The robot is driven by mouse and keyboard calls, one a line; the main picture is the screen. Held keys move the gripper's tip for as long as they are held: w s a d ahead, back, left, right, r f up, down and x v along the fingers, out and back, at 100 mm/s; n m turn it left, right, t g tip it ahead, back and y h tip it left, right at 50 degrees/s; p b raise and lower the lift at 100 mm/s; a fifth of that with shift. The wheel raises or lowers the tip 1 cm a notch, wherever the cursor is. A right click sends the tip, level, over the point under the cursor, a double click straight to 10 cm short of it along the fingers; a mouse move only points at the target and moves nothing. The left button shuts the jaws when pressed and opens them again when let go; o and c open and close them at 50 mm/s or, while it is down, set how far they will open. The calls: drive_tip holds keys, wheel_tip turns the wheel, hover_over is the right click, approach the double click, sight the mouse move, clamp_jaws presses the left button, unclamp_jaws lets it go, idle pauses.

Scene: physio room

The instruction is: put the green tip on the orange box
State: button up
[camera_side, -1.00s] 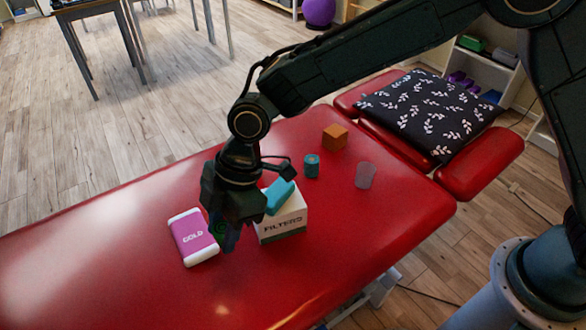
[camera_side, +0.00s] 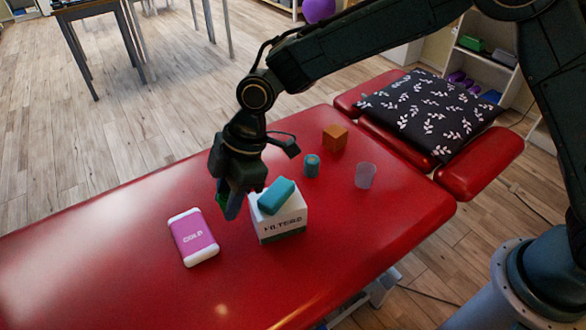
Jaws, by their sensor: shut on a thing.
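The orange box (camera_side: 335,138) is a small cube on the red padded table, toward the back right. My gripper (camera_side: 231,204) points down, left of the white filters box and above the table. It is shut on the green tip (camera_side: 221,198), of which only a small green part shows; the fingers hide the rest. My gripper is well to the left of and nearer the camera than the orange box. The top of the orange box is bare.
A white filters box (camera_side: 278,222) with a teal block (camera_side: 276,196) on top stands close beside my gripper. A teal roll (camera_side: 311,166) and a clear cup (camera_side: 365,176) stand near the orange box. A pink-and-white pack (camera_side: 194,237) lies left.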

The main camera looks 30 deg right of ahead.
drive_tip(key=w+d+r+m+t, duration=0.1)
drive_tip(key=w+d+m, duration=0.2)
drive_tip(key=w+d, duration=0.6)
wheel_tip(320, 180, up, 5)
drive_tip(key=m+t+h, duration=0.3)
drive_tip(key=m, duration=0.7)
hover_over(331, 128)
drive_tip(key=s, duration=0.2)
drive_tip(key=f, duration=1.6)
drive_tip(key=shift+w+d, duration=0.2)
drive_tip(key=shift+d, duration=0.1)
drive_tip(key=shift+f, duration=2.1)
drive_tip(key=shift+f, duration=0.1)
drive_tip(key=o, duration=0.9)
drive_tip(key=shift+o, duration=0.2)
